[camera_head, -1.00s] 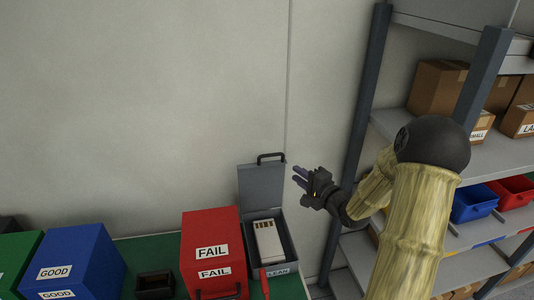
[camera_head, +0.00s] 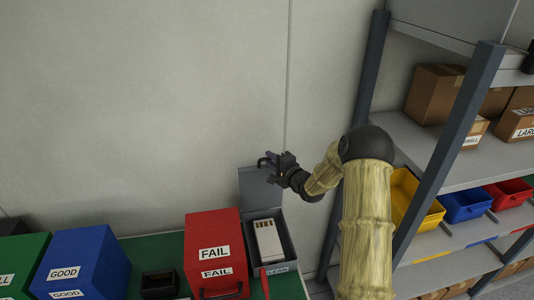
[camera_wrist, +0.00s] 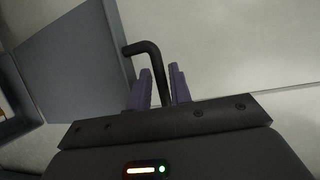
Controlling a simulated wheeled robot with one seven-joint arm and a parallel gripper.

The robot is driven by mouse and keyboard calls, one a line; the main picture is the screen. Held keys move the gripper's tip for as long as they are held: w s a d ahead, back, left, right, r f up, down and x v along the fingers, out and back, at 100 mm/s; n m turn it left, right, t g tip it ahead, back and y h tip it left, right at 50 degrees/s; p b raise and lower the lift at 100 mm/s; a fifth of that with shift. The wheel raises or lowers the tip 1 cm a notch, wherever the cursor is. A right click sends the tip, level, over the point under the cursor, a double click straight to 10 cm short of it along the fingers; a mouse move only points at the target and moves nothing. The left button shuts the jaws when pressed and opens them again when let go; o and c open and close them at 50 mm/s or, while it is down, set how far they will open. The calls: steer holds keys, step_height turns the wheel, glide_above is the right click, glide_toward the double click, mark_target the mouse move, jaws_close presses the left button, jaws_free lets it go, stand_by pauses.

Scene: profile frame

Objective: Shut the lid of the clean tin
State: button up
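A black bar handle (camera_wrist: 150,50) sits on the lid's edge. My gripper (camera_head: 268,160) is at the lid's top edge. In the wrist view, my purple fingers (camera_wrist: 162,88) are apart, with the handle's bar between them. A pale item with slots (camera_head: 268,240) lies in the tin.
A red FAIL box (camera_head: 213,235) stands left of the tin, with a small black tray (camera_head: 158,283) and a blue GOOD box (camera_head: 85,255) further left. A red object (camera_head: 265,283) is at the tin's front. Shelving (camera_head: 440,150) with cartons and bins stands right. The wall is behind.

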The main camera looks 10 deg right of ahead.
steer(key=shift+p+x, duration=0.35)
steer(key=shift+x, duration=1.15)
steer(key=shift+c, duration=0.4)
jaws_close()
steer(key=shift+d+f, duration=0.15)
